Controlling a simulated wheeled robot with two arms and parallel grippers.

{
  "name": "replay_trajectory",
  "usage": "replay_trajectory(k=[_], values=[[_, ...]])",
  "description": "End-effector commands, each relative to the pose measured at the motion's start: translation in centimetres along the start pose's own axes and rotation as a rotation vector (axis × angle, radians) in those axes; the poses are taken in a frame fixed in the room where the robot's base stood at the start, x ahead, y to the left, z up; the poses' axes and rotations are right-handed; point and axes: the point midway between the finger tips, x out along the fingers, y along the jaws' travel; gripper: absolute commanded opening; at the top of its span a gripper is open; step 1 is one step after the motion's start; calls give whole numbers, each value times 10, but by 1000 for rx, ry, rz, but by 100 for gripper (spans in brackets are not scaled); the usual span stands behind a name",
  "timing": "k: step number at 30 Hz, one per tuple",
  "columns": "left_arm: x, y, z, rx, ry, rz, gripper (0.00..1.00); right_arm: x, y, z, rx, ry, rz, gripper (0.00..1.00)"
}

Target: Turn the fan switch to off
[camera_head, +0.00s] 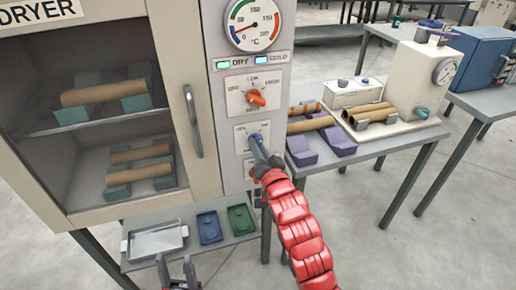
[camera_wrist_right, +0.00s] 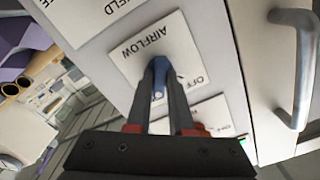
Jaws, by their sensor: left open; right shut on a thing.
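The dryer's fan switch is a blue knob (camera_head: 254,138) on a small white plate at the right of the dryer front. In the right wrist view the plate (camera_wrist_right: 135,55) reads AIRFLOW and OFF, upside down. My right gripper (camera_head: 259,146) has its fingers on the knob; in the wrist view its fingertips (camera_wrist_right: 160,70) are shut around the blue knob (camera_wrist_right: 159,82). The fingers hide part of the plate, so the knob's setting cannot be told. My left gripper (camera_head: 178,272) is open and empty at the bottom, below the tray.
An orange knob (camera_head: 256,97) sits above on its own plate, under lit DRY and COLD lamps and a dial (camera_head: 254,25). The dryer door (camera_head: 90,110) is closed, with a vertical handle (camera_head: 193,120). A metal tray (camera_head: 155,241) and a side table (camera_head: 375,148) with tubes stand nearby.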

Motion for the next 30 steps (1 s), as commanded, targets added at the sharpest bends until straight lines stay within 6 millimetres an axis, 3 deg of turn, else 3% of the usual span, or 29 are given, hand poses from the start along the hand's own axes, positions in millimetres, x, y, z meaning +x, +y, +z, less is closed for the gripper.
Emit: replay_trajectory(k=[15,30], values=[[-21,1,4,0,0,0,50,0,2,4,-448,-4,1,0],[-25,1,4,0,0,0,50,0,2,2,-921,-6,2,0]])
